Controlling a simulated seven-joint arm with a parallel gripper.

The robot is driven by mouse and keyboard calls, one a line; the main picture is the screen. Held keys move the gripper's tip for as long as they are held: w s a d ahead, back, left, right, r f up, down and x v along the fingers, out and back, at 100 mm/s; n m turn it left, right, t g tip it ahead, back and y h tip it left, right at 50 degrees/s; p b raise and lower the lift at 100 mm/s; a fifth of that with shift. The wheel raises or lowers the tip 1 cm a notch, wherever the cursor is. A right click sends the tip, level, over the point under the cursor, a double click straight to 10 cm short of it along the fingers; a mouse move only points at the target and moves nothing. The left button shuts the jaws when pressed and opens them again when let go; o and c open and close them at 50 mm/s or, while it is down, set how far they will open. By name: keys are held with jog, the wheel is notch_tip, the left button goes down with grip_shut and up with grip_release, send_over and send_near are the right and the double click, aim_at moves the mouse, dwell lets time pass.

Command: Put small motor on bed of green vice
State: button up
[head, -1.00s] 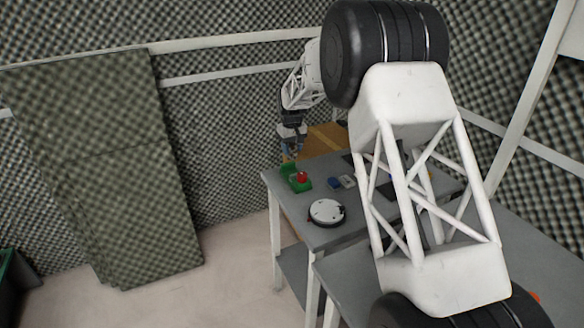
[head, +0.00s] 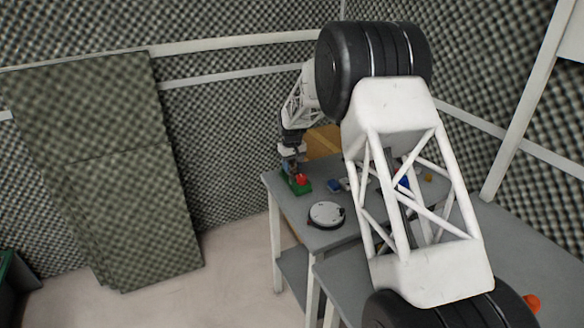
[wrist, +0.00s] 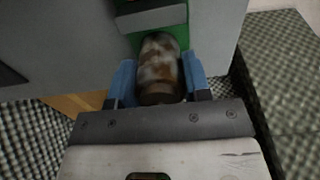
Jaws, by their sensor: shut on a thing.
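The green vice (head: 302,187) stands near the left corner of the grey table in the head view, with a red part on it. In the wrist view a strip of the green vice (wrist: 178,22) and a grey block on it show at the top. The small motor (wrist: 160,62), a worn brown and grey cylinder, lies between the blue fingers of my gripper (wrist: 158,78), over or on the green bed. My gripper (head: 289,168) is shut on it, at the vice's back left in the head view. I cannot tell whether the motor touches the bed.
A round white and black device (head: 326,214) lies in front of the vice on the table (head: 290,209). A small blue item (head: 334,186) lies right of the vice. My arm covers much of the table's right side.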

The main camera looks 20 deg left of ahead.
jog(key=shift+f, duration=0.45)
jog(key=shift+f, duration=0.15)
jog(key=o, duration=1.1)
jog(key=shift+o, duration=0.2)
notch_tip(320, 180, up, 12)
jog(key=shift+r, duration=0.15)
dwell(0.6)
